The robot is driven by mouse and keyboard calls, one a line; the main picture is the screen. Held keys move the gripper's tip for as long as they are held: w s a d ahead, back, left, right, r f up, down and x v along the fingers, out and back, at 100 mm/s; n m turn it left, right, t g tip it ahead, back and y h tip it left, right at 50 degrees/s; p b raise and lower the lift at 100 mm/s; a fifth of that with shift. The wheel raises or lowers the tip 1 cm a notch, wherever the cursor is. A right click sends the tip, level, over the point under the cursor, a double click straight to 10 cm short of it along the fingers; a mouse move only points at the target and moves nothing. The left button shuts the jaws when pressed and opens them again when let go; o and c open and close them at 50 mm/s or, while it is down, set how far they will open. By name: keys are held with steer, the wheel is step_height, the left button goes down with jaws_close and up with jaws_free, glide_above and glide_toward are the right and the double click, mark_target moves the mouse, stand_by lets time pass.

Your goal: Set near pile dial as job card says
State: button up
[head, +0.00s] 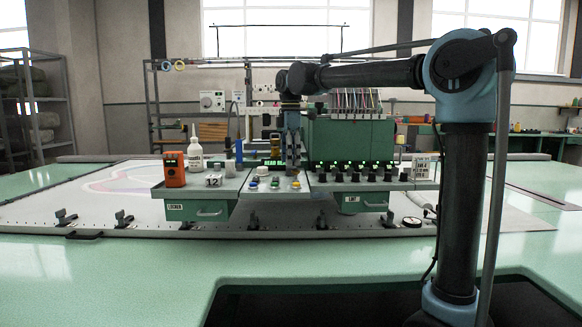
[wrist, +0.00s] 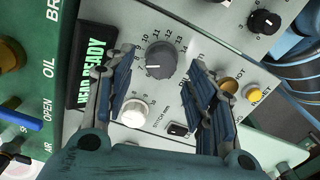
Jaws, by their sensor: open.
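My gripper (wrist: 162,78) is open, its two blue-padded fingers standing apart. In the wrist view a grey dial (wrist: 160,60) with a pointer line lies between and just beyond the fingertips, with printed numbers around it. I cannot tell whether the fingers touch it. I cannot read which dial is the near pile dial. In the head view my gripper (head: 291,165) hangs over the middle of the machine's control panel. A white printed card (head: 421,164), possibly the job card, stands at the panel's right end; its text is too small to read.
Beside the grey dial are a white knob (wrist: 133,112), a small switch (wrist: 178,129), a black knob (wrist: 264,22) and a "HEAD READY" display (wrist: 93,68). A row of black knobs (head: 355,176), a white bottle (head: 195,155) and an orange device (head: 174,169) stand on the panel.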

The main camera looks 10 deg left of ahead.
steer(key=shift+f, duration=1.35)
steer(key=c, duration=1.1)
